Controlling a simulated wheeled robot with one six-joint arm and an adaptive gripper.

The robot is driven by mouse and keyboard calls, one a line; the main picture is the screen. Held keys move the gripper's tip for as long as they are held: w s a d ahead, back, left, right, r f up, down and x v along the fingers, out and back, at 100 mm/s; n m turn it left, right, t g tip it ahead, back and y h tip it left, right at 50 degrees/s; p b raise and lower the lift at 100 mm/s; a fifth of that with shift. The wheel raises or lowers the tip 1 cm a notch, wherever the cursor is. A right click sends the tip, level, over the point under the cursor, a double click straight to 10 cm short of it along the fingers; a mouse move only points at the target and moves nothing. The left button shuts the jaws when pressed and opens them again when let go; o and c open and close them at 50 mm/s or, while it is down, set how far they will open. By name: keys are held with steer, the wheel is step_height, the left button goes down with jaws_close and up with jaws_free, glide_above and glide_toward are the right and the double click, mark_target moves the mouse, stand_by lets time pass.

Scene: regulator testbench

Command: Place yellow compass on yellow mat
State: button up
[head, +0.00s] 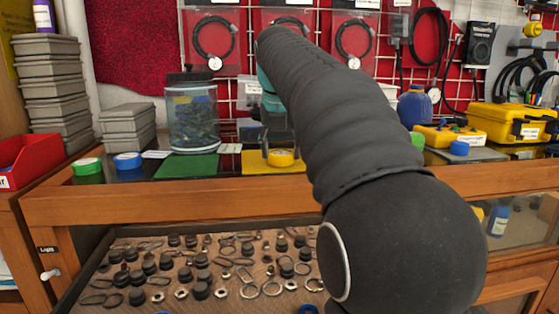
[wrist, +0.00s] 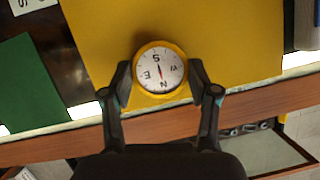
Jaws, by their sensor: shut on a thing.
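The yellow compass (wrist: 159,69) has a white dial with letters and a red needle. In the wrist view it sits between the fingertips of my gripper (wrist: 160,80), which is shut on its sides. In the head view the compass (head: 281,157) shows at my gripper (head: 279,150), over the front part of the yellow mat (head: 260,168). In the wrist view the yellow mat (wrist: 230,35) lies behind and around the compass, near the counter's front edge. I cannot tell whether the compass touches the mat. My arm hides the mat's right part in the head view.
A green mat (head: 187,167) lies left of the yellow mat. Green (head: 87,166) and blue (head: 128,160) round things are farther left. A glass jar (head: 192,118) stands behind the green mat. Below, an open drawer (head: 85,262) holds many small parts. A yellow case (head: 510,122) stands right.

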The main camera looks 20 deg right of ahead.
stand_by(0.3)
steer(key=o, duration=1.3)
steer(key=p+v, duration=0.3)
steer(key=v, duration=0.9)
steer(key=shift+s+p, duration=0.1)
steer(key=shift+p, duration=0.2)
